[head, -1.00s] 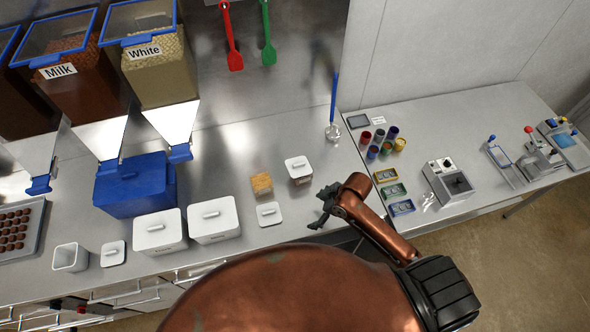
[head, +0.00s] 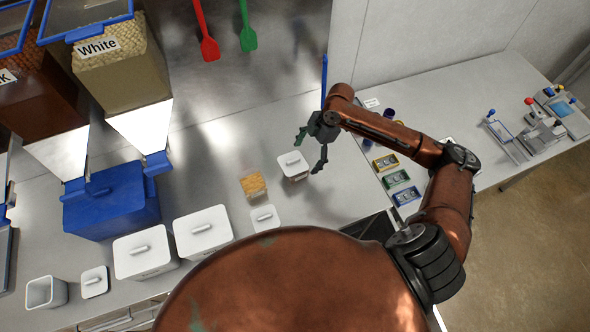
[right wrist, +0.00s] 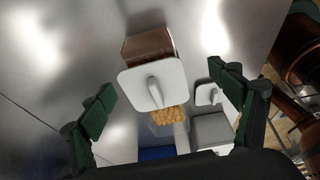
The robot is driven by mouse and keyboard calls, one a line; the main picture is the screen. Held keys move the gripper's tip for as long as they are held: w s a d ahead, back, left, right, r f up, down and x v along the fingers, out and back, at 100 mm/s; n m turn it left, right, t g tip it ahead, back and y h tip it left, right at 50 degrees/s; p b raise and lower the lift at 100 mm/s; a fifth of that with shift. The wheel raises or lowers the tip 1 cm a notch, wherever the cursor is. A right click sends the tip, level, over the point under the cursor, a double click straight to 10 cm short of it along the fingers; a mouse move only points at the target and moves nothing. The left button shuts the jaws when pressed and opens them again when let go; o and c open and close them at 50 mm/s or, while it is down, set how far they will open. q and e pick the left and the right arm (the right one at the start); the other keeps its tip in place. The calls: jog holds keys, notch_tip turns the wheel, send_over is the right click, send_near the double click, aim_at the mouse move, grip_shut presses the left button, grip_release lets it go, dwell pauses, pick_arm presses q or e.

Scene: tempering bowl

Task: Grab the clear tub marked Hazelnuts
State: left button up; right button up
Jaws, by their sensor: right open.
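A clear tub with a white handled lid (head: 294,166) stands on the steel counter; its brown contents (right wrist: 148,45) show in the right wrist view. An open clear tub of tan pieces (head: 253,184) stands just left of it in the head view. I cannot read a Hazelnuts label on either. My right gripper (head: 309,154) is open and empty, close to the lidded tub on its right side. In the right wrist view the lid (right wrist: 165,82) lies between the two spread fingers, apart from both. My left gripper is out of view.
A loose white lid (head: 265,219) lies below the open tub. White lidded bins (head: 203,232) and a blue box (head: 110,202) stand further left. A blue upright stick (head: 324,82) rises behind my right gripper. Coloured trays (head: 395,179) lie to the right.

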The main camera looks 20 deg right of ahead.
aim_at(300, 161)
jog(key=shift+w+a+f, duration=0.3)
jog(key=shift+f, duration=0.35)
jog(key=shift+w+a+f, duration=0.3)
jog(key=shift+f, duration=0.3)
jog(key=shift+s+a+f, duration=0.15)
jog(key=shift+a+f, duration=0.2)
jog(key=shift+f, duration=0.25)
jog(key=x, duration=0.3)
jog(key=shift+w+a+f+p, duration=0.25)
jog(key=shift+f+p, duration=0.05)
jog(key=shift+p, duration=0.05)
jog(key=shift+s+f, duration=0.1)
jog(key=shift+f, duration=0.3)
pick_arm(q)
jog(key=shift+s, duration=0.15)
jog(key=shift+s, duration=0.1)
pick_arm(e)
jog(key=shift+a, duration=0.1)
jog(key=shift+c, duration=0.7)
jog(key=c, duration=0.6)
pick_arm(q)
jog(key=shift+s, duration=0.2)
pick_arm(e)
jog(key=c, duration=0.7)
